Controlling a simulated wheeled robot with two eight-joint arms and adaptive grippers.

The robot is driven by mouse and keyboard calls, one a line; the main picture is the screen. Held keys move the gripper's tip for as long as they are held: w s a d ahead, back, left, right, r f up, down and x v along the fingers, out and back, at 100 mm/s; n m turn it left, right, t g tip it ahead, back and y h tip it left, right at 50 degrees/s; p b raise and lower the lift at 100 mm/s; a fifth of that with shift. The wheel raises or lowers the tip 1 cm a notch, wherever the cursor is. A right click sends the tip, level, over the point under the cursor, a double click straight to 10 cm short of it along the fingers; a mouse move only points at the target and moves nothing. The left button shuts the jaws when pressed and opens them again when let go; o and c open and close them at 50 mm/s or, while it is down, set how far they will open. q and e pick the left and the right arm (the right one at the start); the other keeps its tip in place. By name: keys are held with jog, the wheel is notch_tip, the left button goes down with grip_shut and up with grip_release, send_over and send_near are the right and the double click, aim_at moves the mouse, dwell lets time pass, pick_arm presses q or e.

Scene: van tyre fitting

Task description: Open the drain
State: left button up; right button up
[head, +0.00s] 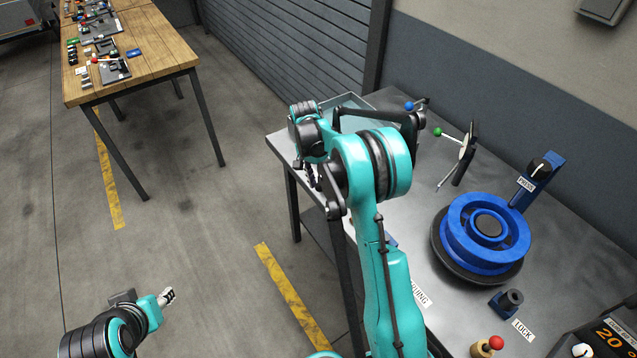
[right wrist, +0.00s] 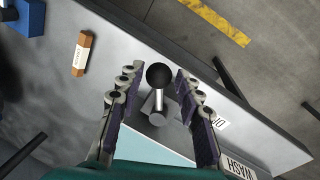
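In the right wrist view a short lever with a black ball knob (right wrist: 159,76) and a metal stem stands on the grey bench top. My right gripper (right wrist: 155,95) is open, with one finger on each side of the lever and gaps between. A partly covered label (right wrist: 220,122) lies beside it, its text not fully readable; I cannot tell if this is the drain lever. In the head view my right gripper (head: 313,178) hangs over the bench's near left edge, and my arm hides the lever. My left gripper (head: 167,296) is low over the floor, away from the bench.
A WASH label (right wrist: 239,168) and a wooden block (right wrist: 82,53) lie on the bench (head: 400,225). A blue wheel fixture (head: 482,233), a red knob (head: 496,342) and a green-tipped lever (head: 438,132) stand to the right. A wooden table (head: 150,55) stands far left.

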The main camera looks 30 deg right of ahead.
notch_tip(320, 180, up, 12)
jog(key=w+a, duration=0.1)
jog(key=w, duration=0.1)
jog(key=shift+f, duration=0.2)
dwell(0.3)
jog(key=s+a+r+n+t, duration=0.2)
jog(key=s+a+r+n, duration=0.15)
jog(key=s, duration=0.25)
jog(key=s+a+r+n+t, duration=0.2)
jog(key=s+a+r+n, duration=0.15)
jog(key=s, duration=0.35)
jog(key=s+a+f+n+t, duration=0.2)
jog(key=s+n, duration=0.1)
jog(key=s, duration=0.3)
jog(key=s+a+f+n+t+y, duration=0.1)
jog(key=s+a+f+n+t, duration=0.1)
jog(key=s, duration=0.5)
jog(key=shift+f+n+t, duration=0.4)
jog(key=shift+f+t, duration=0.2)
jog(key=shift+s, duration=0.1)
